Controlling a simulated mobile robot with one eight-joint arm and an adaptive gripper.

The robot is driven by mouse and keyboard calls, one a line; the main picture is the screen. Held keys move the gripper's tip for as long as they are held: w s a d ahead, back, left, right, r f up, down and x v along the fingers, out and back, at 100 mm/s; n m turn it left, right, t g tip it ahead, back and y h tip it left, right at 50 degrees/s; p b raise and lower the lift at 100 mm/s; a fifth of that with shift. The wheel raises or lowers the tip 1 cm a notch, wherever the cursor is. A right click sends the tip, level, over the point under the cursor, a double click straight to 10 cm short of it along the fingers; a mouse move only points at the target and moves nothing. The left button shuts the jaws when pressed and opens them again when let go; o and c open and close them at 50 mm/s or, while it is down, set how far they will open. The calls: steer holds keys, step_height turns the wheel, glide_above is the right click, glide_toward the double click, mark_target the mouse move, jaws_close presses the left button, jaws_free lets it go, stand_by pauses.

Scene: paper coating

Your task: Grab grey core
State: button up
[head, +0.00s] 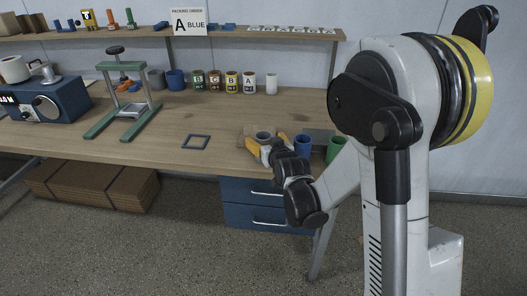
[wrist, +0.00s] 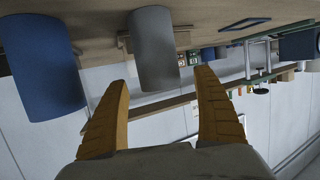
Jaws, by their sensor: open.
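A grey core (head: 263,135) stands upright near the front edge of the workbench (head: 200,115). In the wrist view, which is upside down, the grey core (wrist: 153,48) appears ahead between my fingers, with a gap on each side. My gripper (head: 266,141) is open, its orange fingers low at the bench's front edge and pointing at the core. The gripper also shows in the wrist view (wrist: 161,76), empty. In the head view the gripper partly hides the core. I cannot tell how far the fingertips reach around it.
A blue core (head: 302,145) and a green core (head: 335,149) stand close on the right. A green press stand (head: 123,95) and dark square frame (head: 196,142) are left. A shelf (head: 215,34) runs behind.

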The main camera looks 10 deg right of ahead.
mark_target(262, 138)
steer(key=shift+x, duration=1.15)
steer(key=shift+c, duration=0.3)
steer(key=c, duration=1.2)
steer(key=shift+o, duration=0.2)
